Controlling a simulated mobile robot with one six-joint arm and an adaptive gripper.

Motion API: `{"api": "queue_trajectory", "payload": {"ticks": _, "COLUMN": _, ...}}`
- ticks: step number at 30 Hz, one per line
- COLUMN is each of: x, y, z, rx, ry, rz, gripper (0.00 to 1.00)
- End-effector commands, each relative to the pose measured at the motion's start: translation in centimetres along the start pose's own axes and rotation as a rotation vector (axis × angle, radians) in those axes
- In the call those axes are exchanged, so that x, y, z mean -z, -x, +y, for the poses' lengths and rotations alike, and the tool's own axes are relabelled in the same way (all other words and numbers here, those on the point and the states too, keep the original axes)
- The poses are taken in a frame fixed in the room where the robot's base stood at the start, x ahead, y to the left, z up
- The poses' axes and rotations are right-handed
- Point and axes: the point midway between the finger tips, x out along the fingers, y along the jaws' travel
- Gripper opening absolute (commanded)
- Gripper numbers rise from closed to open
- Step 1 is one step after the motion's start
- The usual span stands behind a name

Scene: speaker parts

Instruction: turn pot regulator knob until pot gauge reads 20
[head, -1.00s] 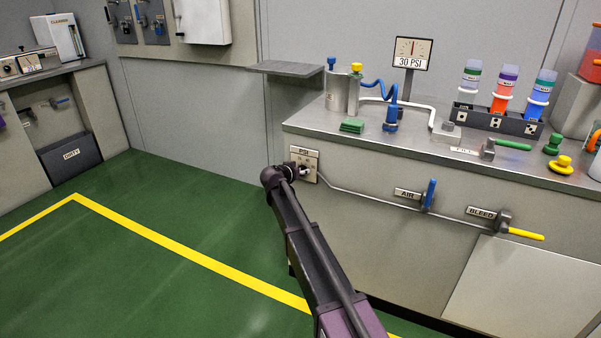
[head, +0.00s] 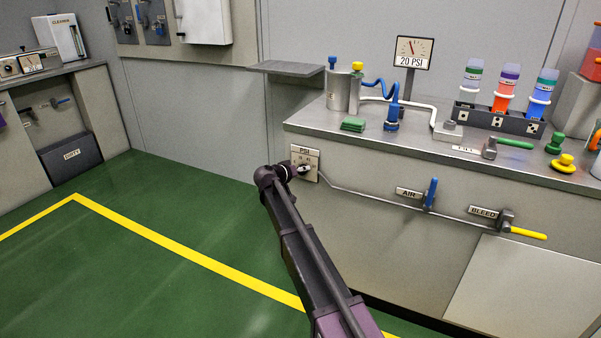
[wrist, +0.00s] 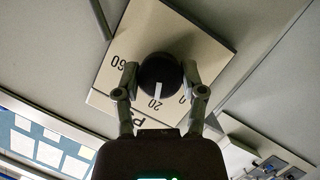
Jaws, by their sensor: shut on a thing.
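The pot regulator knob (wrist: 158,77) is black and round with a white pointer line, which points at the 20 mark on its white PSI plate (wrist: 192,45). My gripper (wrist: 160,82) is shut on the knob, one finger on each side of it. In the head view the plate (head: 305,155) is on the cabinet front, and my gripper (head: 299,170) is at it; the knob is mostly hidden there. The pot gauge (head: 412,53) stands on the bench and reads 20 PSI, its needle left of upright.
The pot (head: 345,90) with blue and yellow fittings stands on the bench above the plate. A blue AIR lever (head: 431,193) and a yellow BLEED lever (head: 527,233) are on the cabinet front at right. The green floor (head: 150,210) at left is clear.

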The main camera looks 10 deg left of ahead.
Motion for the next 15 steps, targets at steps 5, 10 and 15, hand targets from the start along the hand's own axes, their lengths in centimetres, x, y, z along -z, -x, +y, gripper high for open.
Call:
{"api": "queue_trajectory", "payload": {"ticks": 5, "x": 0.12, "y": -0.21, "z": 0.03, "rx": 0.0, "ry": -0.002, "rz": 0.001, "gripper": 0.06}}
{"api": "queue_trajectory", "payload": {"ticks": 10, "x": 0.1, "y": -0.18, "z": 0.03, "rx": 0.0, "ry": -0.002, "rz": 0.001, "gripper": 0.87}}
{"api": "queue_trajectory", "payload": {"ticks": 15, "x": 0.06, "y": -0.14, "z": 0.05, "rx": 0.0, "ry": -0.003, "rz": 0.0, "gripper": 0.87}}
